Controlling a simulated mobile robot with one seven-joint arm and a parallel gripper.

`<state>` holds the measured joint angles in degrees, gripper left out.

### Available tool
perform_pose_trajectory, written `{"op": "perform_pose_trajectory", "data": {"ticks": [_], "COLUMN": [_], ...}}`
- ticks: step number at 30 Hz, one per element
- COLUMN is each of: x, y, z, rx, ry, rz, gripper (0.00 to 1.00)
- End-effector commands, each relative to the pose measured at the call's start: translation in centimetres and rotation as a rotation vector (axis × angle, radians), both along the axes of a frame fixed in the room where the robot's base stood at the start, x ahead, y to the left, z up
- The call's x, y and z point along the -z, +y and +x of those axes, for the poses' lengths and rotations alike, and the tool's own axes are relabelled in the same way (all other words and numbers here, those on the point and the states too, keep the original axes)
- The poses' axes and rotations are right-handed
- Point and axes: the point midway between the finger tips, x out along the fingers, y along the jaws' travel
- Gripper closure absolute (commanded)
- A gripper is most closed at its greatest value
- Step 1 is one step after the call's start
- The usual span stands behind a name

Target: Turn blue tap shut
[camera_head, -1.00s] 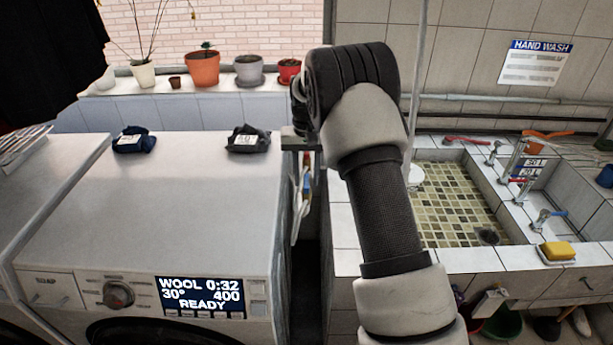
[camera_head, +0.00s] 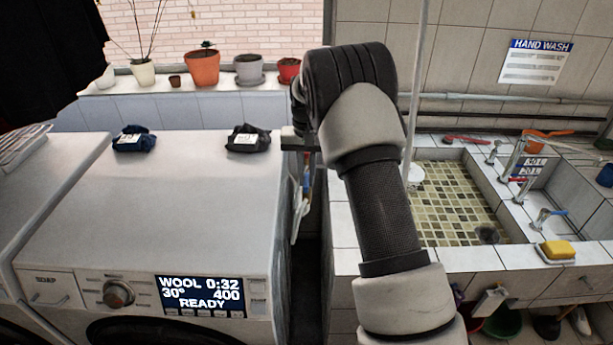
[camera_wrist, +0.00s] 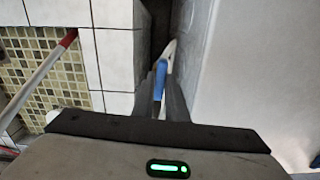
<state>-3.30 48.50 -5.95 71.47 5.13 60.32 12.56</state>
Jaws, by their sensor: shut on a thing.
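A blue handle (camera_wrist: 160,80), apparently of the blue tap, sits between the dark fingers of my gripper (camera_wrist: 163,77) in the wrist view. My gripper is shut on it, and the fingers cover much of it. In the head view a slim blue piece (camera_head: 306,181) shows below my gripper body (camera_head: 299,141), in the gap between washing machine and sink. A pale hose-like part (camera_wrist: 169,50) runs beyond the handle in the wrist view. My arm hides the fingertips in the head view. Another blue-handled tap (camera_head: 545,216) stands apart on the sink's right side.
A white washing machine (camera_head: 170,210) stands close on the left of the narrow gap. The tiled sink (camera_head: 345,232) is on the right. A thin white vertical pipe (camera_head: 418,70) rises behind my arm. Potted plants (camera_head: 202,68) line the back ledge.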

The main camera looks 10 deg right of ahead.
Motion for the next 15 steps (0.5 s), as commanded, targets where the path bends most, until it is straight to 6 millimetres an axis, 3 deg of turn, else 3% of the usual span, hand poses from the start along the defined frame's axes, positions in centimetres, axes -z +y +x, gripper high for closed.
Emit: {"op": "perform_pose_trajectory", "data": {"ticks": [15], "x": [-0.14], "y": [0.0], "z": [0.08], "rx": [0.439], "ry": [-0.003], "rz": [-0.001], "gripper": [1.0]}}
